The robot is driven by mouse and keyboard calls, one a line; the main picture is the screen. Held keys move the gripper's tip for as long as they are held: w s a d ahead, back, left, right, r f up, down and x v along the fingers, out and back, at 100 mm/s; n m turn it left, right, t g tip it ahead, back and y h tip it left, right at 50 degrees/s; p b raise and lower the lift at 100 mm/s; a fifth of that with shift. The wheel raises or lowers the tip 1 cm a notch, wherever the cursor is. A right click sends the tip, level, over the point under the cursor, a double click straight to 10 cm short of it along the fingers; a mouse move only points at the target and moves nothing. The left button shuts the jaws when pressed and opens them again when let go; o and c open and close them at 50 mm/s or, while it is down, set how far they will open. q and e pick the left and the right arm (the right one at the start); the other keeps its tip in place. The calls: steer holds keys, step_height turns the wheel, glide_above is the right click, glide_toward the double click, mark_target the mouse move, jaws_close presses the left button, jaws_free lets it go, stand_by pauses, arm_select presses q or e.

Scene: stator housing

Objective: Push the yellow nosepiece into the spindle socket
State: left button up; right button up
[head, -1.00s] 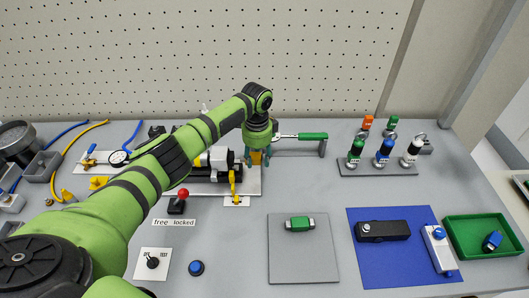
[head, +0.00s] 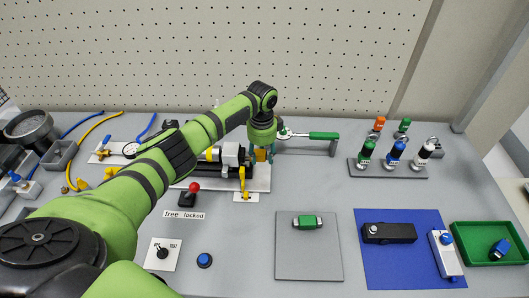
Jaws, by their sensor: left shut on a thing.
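My left gripper (head: 261,154) points down at the right end of the spindle assembly (head: 232,155), a white and black unit on a pale base plate. It is shut on the yellow nosepiece (head: 260,156), of which only a small part shows between the fingers. The nosepiece is close to the spindle's right end. The spindle socket is hidden, and I cannot tell whether the nosepiece touches it. My right gripper is not in view.
A red-knobbed lever (head: 194,188) labelled "free locked" is in front. A grey mat (head: 300,260), blue mat (head: 385,270) and green tray (head: 470,257) lie to the right.

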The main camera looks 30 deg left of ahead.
arm_select(q)
steer(key=shift+s+a+p, duration=0.3)
steer(key=shift+a+p, duration=0.15)
steer(key=shift+a, duration=0.25)
steer(key=shift+s+a, duration=0.1)
steer(key=shift+a, duration=0.1)
stand_by(0.4)
steer(key=o, duration=1.3)
steer(key=shift+o, duration=0.2)
steer(key=shift+s+a, duration=0.1)
steer(key=shift+d, duration=0.25)
steer(key=shift+c, duration=0.4)
steer(key=shift+r, duration=0.15)
steer(key=shift+r+p, duration=1.95)
steer(key=shift+r, duration=0.05)
steer(key=shift+r, duration=0.15)
